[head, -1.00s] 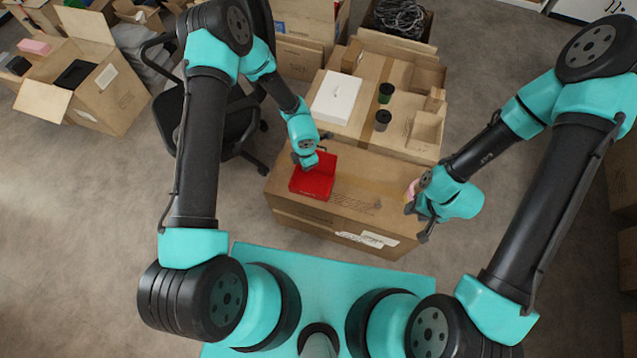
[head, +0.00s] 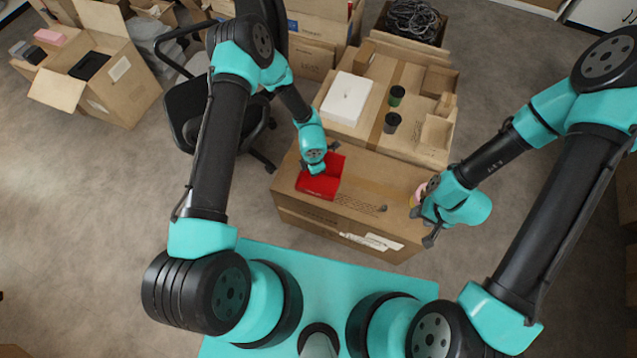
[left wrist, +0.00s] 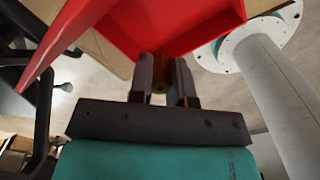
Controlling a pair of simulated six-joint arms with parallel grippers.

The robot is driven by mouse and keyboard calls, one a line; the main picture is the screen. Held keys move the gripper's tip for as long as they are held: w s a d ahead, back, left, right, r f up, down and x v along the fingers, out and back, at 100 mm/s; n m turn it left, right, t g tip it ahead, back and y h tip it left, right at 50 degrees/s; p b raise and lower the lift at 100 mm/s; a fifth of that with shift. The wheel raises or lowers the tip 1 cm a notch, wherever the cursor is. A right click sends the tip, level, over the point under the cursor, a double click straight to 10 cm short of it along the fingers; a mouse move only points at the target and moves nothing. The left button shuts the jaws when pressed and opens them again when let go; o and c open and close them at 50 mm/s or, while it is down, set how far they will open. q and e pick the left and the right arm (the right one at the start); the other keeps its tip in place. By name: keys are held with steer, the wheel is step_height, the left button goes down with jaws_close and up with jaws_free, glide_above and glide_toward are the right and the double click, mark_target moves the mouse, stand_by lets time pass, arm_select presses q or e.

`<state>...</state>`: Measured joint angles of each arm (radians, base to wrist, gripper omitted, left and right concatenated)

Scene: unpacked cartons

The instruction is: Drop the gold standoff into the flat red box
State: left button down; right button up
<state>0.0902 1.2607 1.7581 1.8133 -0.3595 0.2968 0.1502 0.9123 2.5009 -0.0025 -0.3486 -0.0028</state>
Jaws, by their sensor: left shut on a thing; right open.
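The flat red box (head: 320,186) lies open on the large carton (head: 300,207), toward its left side. In the left wrist view its red wall (left wrist: 205,25) fills the top of the picture. My left gripper (head: 315,168) is over the box. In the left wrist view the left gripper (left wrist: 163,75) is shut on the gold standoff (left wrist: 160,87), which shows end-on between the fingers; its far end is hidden. My right gripper (head: 420,215) is open at the right edge of the carton, beside a pinkish round thing (head: 419,192).
A small dark item (head: 382,208) lies on the front carton. A black chair (head: 205,110) stands to the left.

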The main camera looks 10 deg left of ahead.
arm_select(q)
steer(key=shift+f, duration=0.5)
steer(key=c, duration=1)
jaws_free()
steer(key=shift+r, duration=0.15)
step_height(320, 180, up, 17)
steer(key=shift+r, duration=0.1)
stand_by(0.4)
